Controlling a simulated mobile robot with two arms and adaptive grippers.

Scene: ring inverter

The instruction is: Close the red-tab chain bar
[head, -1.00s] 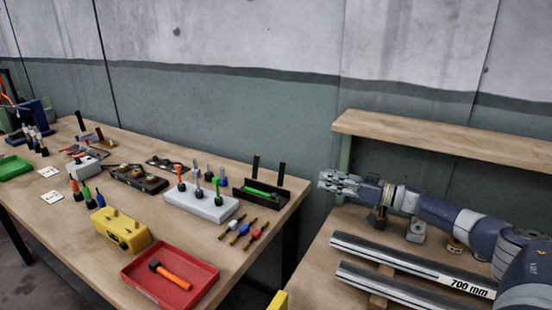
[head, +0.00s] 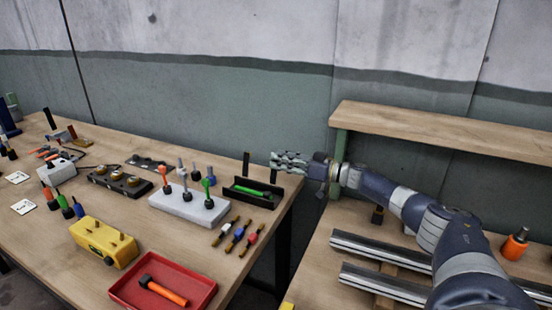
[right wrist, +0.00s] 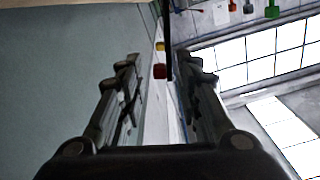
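I cannot pick out the red-tab chain bar with certainty. In the head view a dark upright bar (head: 245,164) stands at the back of the left table. A second dark upright bar (head: 274,176) stands to its right, partly hidden by my right gripper. My right gripper (head: 275,160) reaches left, in front of the wall near these bars, with nothing seen in it. In the right wrist view its fingers (right wrist: 163,66) are apart. A small red block (right wrist: 160,71) and a yellow spot show in the gap beyond them. My left gripper is out of view.
The left table holds a black tray (head: 240,190) with a green tool, a grey block (head: 190,205) with coloured-handled tools, a yellow block (head: 103,241) and a red tray (head: 163,304) with a hammer. A wooden shelf (head: 440,130) and metal rails (head: 385,246) are at right.

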